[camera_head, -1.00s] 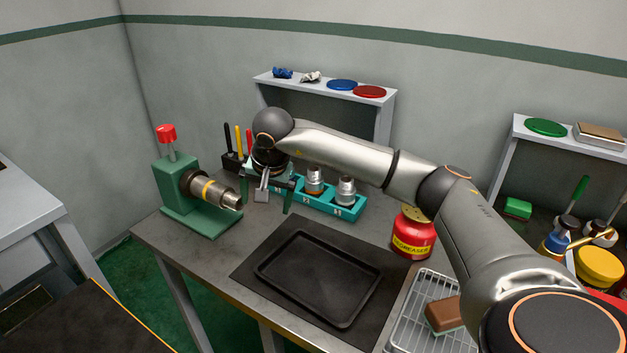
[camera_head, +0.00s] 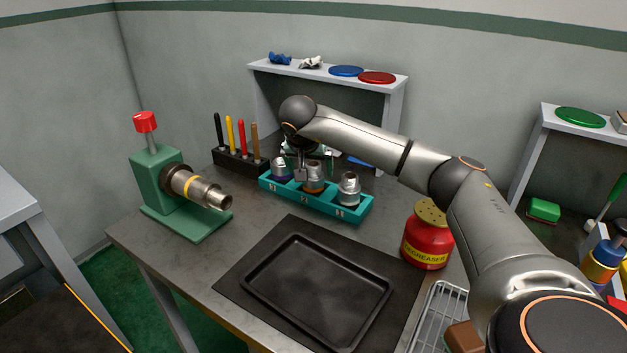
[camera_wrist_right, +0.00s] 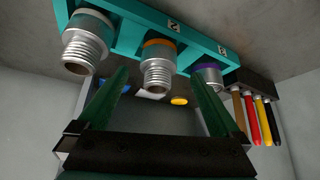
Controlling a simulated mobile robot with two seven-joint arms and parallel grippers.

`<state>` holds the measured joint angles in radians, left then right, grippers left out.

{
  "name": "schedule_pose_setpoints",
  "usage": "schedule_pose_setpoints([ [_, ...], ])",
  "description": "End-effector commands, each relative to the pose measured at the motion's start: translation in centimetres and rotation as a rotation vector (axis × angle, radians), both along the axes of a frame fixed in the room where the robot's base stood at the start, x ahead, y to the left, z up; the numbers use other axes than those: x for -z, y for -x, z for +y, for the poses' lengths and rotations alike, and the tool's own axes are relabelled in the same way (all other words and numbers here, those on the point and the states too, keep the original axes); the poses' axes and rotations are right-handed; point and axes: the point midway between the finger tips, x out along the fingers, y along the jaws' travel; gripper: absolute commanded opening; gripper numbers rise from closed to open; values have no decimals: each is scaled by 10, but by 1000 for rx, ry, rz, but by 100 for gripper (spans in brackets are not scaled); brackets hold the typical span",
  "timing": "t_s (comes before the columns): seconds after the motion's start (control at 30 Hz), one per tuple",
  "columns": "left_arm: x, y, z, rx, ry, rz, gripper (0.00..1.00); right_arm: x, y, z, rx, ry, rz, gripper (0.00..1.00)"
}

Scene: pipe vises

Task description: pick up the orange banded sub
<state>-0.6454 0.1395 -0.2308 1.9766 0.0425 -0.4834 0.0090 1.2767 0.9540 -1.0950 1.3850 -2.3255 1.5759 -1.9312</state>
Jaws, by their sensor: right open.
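The orange banded sub (camera_head: 314,181) is a silver threaded piece standing in the middle slot, marked 2, of the teal rack (camera_head: 347,212). In the right wrist view its orange band (camera_wrist_right: 160,43) shows by the rack, with the thread nearer the camera. My right gripper (camera_wrist_right: 159,76) is open, its two green fingers on either side of the sub in that picture; I cannot tell whether they reach around it. In the head view this gripper (camera_head: 303,160) is just behind the sub, partly hidden. My left gripper is out of view.
A purple-banded sub (camera_head: 281,170) and a grey-white one (camera_head: 349,188) flank it closely in the rack. A green vise (camera_head: 160,185) holds a yellow-banded pipe (camera_head: 195,188). Upright markers (camera_head: 241,140), a black tray (camera_head: 315,290) and a red degreaser can (camera_head: 427,235) stand around.

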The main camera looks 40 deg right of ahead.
Motion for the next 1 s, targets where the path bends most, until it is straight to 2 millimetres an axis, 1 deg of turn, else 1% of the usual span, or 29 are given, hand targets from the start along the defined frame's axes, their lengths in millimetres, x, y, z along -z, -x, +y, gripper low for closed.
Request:
schedule_pose_setpoints([
  [0.17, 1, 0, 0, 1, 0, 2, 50, 11, -4, -6, 2, -1, 0, 100],
  [0.4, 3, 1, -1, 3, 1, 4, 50, 40, -16, -23, 1, -1, 2, 100],
  [0.47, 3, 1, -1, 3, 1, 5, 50, 45, -18, -26, 1, -2, 1, 100],
  [0.57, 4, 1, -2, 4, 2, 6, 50, 48, -19, -28, 0, -2, 0, 100],
  [0.77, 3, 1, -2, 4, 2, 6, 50, 48, -20, -28, 0, -1, -2, 100],
  [1.0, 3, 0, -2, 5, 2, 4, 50, 48, -19, -28, -1, -1, -1, 74],
])
